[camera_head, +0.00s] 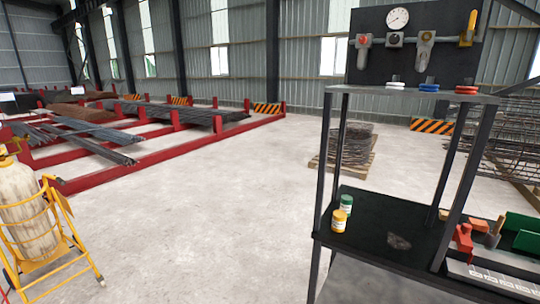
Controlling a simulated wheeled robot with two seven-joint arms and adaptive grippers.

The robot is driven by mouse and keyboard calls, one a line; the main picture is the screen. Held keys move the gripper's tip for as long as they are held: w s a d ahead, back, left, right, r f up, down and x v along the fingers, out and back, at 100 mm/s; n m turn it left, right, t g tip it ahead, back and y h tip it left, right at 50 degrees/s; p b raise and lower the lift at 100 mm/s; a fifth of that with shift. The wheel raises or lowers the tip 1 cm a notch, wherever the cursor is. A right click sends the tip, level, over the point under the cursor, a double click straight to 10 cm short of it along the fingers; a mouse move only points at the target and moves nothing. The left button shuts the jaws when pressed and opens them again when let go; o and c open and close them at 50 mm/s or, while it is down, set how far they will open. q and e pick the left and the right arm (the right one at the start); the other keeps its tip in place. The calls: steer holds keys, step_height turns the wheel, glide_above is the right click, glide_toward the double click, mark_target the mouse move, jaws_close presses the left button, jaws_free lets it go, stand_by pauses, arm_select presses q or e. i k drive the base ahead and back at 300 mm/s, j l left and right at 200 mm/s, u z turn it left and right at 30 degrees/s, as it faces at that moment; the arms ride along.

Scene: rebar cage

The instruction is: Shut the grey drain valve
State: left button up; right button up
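A dark upright panel (448,62) stands on top of a black shelf frame at the right. A grey valve (425,48) is mounted on it, with its handle pointing down. I take it as the grey drain valve; I see no readable label. To its left are a dark round knob in a grey mount (396,39) and a red-centred fitting on a grey body (364,42). A yellow lever valve (467,30) stands upright at the panel's right. Neither of my grippers is in view.
The shelf frame's top (400,93) holds white, blue and red rings. A gas cylinder on a yellow cart (28,212) stands at left. Open concrete floor (190,200) lies between them.

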mark_target(423, 56)
steer(key=i+l+z, duration=0.15)
steer(key=z, duration=0.2)
steer(key=i+l+z, duration=0.1)
steer(key=i+z, duration=0.35)
steer(key=z, duration=0.25)
steer(key=i+j+z, duration=0.25)
steer(key=j+z, duration=0.15)
steer(key=j, duration=0.3)
steer(key=i+j+z, duration=0.15)
steer(key=j+z, duration=0.25)
steer(key=j, duration=0.3)
steer(key=j+z, duration=0.4)
steer(key=j, duration=0.35)
